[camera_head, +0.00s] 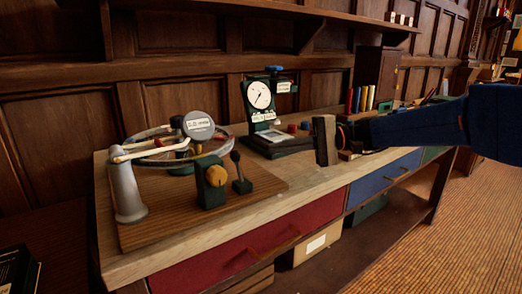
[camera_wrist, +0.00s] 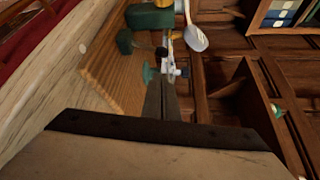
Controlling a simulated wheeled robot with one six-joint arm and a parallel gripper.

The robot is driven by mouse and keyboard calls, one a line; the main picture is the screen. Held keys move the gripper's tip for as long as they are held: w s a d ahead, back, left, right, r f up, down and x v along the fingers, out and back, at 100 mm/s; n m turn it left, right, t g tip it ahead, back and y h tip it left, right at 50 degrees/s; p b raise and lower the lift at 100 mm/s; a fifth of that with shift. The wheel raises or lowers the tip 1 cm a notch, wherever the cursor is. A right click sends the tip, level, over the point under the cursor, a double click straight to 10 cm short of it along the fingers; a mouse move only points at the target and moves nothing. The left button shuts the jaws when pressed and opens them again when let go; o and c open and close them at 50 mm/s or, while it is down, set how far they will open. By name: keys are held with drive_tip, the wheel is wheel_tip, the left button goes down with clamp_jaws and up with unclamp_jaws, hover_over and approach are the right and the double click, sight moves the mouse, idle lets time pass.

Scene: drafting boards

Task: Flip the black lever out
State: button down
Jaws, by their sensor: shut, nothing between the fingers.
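The black lever (camera_head: 236,160) stands roughly upright on a small dark green block, at the front right of a brown wooden board. It has a dark rounded knob at its top. My gripper (camera_head: 324,140) is to the right of the lever, apart from it, above the bench. In the wrist view my gripper's dark fingers (camera_wrist: 161,98) are together with nothing held.
A ring-shaped device with a grey disc (camera_head: 198,126) is behind.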

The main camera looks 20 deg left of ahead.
sight(239, 167)
drive_tip(key=x, duration=0.9)
drive_tip(key=shift+s+a, duration=0.1)
drive_tip(key=shift+s+d+r+n+y, duration=0.2)
drive_tip(key=shift+n+y, duration=0.1)
drive_tip(key=shift+n, duration=0.1)
drive_tip(key=shift+s+d+r+n+y, duration=0.15)
drive_tip(key=shift+s+d+n+y, duration=0.15)
drive_tip(key=shift+n, duration=0.3)
drive_tip(key=d+n, duration=0.1)
drive_tip(key=s+d+n+g+y, duration=0.1)
drive_tip(key=n, duration=0.1)
drive_tip(key=shift+s+r+y, duration=0.25)
drive_tip(key=shift+r+y, duration=0.05)
drive_tip(key=shift+s+d, duration=0.55)
drive_tip(key=shift+d, duration=0.05)
drive_tip(key=shift+s+d+f, duration=0.15)
drive_tip(key=shift+s+d, duration=0.1)
drive_tip(key=shift+s+d+f, duration=0.1)
